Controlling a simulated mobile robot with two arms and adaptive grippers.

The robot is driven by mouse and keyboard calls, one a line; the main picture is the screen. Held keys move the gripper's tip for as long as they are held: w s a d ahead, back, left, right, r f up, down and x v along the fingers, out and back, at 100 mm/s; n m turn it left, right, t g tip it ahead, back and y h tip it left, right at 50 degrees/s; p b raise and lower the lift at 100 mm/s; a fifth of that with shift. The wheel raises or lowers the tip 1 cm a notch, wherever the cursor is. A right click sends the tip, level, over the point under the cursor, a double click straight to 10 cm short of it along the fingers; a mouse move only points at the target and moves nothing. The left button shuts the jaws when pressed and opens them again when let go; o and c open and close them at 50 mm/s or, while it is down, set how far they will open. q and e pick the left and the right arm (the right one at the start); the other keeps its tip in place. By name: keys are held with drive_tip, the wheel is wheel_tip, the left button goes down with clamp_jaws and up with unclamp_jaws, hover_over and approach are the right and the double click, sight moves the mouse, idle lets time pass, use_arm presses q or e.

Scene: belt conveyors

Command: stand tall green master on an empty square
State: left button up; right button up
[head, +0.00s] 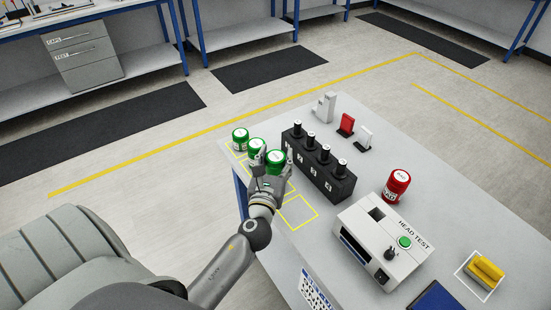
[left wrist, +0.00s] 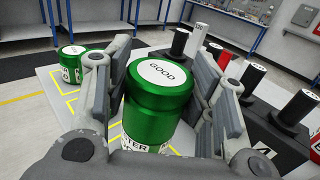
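A green master can (head: 277,160) with a white lid marked GOOD is between the fingers of my left gripper (head: 272,164). In the left wrist view the can (left wrist: 160,95) is upright, with the fingers against both sides; its base is hidden. Two other green cans, a far one (head: 240,140) and a middle one (head: 257,149), stand at the left edge of the table in yellow-outlined squares. An empty yellow square (head: 298,212) lies nearer, in front of the black block. My right gripper is not in view.
A red can (head: 396,185), a white HEAD TEST box (head: 383,246) and a yellow object (head: 486,272) are farther right. Small red and white stands are behind.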

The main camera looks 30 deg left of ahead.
use_arm(q)
drive_tip(key=shift+o, duration=1.4)
drive_tip(key=shift+r, duration=0.2)
drive_tip(key=shift+s+d+f, duration=0.1)
drive_tip(key=shift+s+f, duration=0.05)
drive_tip(key=shift+s, duration=0.15)
drive_tip(key=b+v, duration=0.3)
drive_tip(key=v, duration=0.8)
drive_tip(key=shift+s, duration=0.2)
